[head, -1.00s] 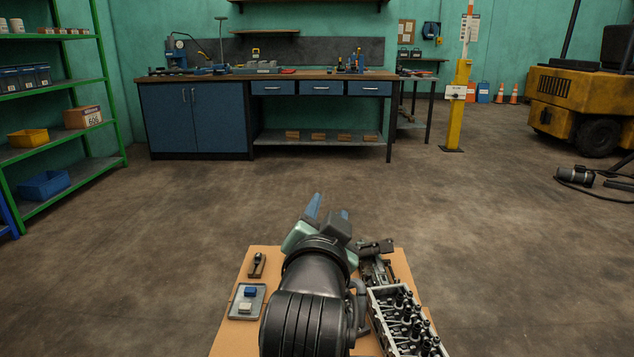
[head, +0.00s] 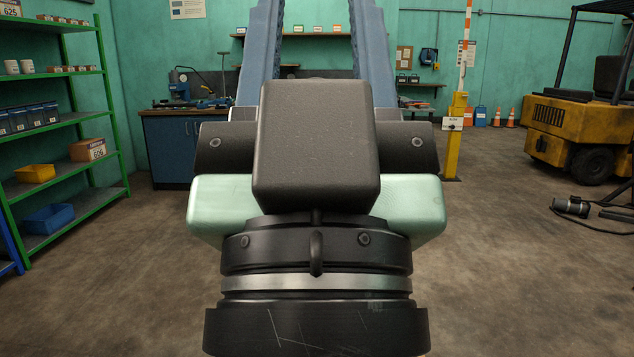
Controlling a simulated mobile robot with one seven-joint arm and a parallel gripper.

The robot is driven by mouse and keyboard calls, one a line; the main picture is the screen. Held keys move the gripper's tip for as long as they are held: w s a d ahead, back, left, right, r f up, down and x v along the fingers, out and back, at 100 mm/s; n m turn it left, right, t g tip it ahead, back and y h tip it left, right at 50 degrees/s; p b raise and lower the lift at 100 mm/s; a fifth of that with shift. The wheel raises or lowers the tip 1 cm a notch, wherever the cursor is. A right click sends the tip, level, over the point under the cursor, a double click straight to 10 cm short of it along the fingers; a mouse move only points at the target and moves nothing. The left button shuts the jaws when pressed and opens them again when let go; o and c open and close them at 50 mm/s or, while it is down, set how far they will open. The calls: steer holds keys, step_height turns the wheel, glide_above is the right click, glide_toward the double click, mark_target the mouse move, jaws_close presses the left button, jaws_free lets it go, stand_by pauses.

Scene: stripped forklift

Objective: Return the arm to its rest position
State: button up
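My gripper (head: 316,40) fills the middle of the head view, raised close to the camera. Its two blue fingers point up and stand well apart, with nothing between them. The dark wrist and pale green gripper body hide most of the workbench behind. The fingertips are cut off by the top edge of the picture.
Green shelves (head: 70,123) with bins stand at the left. A blue workbench (head: 172,150) is along the back wall, partly hidden. A yellow post (head: 453,145) and a yellow forklift (head: 570,135) are at the right. The visible floor between is clear.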

step_height(320, 180, up, 22)
steer(key=p, duration=2)
steer(key=shift+r, duration=0.15)
